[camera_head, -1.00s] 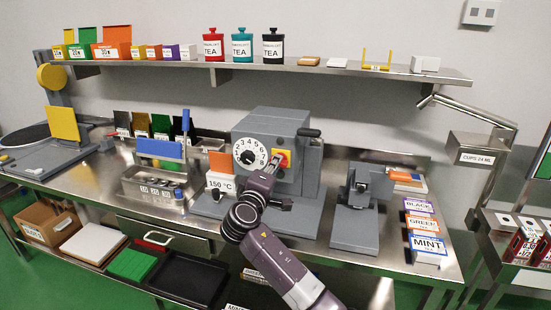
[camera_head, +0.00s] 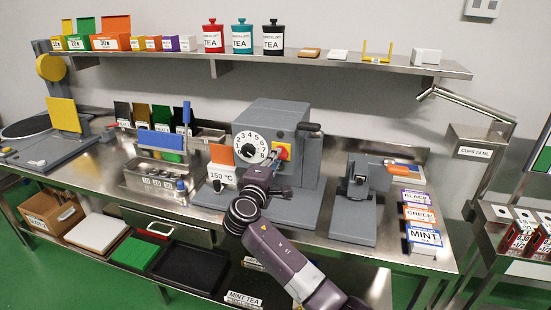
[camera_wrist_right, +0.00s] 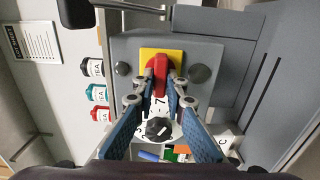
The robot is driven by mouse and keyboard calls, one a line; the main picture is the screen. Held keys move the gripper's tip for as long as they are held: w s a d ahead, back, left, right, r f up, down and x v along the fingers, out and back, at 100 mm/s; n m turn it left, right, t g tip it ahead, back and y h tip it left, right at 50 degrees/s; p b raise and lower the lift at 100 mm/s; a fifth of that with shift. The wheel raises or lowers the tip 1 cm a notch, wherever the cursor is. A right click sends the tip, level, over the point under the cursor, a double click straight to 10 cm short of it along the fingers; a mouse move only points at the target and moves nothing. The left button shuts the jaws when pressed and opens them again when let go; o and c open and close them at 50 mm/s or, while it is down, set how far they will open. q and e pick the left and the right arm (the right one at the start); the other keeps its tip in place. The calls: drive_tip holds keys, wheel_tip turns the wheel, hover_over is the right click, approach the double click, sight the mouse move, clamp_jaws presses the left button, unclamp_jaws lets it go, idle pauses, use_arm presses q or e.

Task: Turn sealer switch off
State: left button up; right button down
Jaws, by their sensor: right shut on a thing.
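The sealer (camera_head: 292,115) is a grey box machine on the bench, with a white numbered dial (camera_head: 249,148) on its front. Its switch is a red knob (camera_wrist_right: 160,70) on a yellow plate (camera_wrist_right: 176,54), to the right of the dial in the head view. My right gripper (camera_wrist_right: 164,84) is shut on the red knob, with one fingertip on each side of it. In the head view the right gripper (camera_head: 272,166) reaches the switch from the front and partly hides it. In the wrist view the knob looks lengthwise between the fingers. My left gripper is out of view.
A 150 °C sign (camera_head: 222,176) stands left of my right wrist. A small grey press (camera_head: 352,200) is to the right, with tea boxes (camera_head: 423,238) beyond it. A shelf (camera_head: 350,65) with tea tins runs above. A metal bin rack (camera_head: 160,170) stands left.

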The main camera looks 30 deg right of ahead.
drive_tip(key=c, duration=2)
unclamp_jaws()
drive_tip(key=shift+o, duration=0.2)
drive_tip(key=v, duration=1.2)
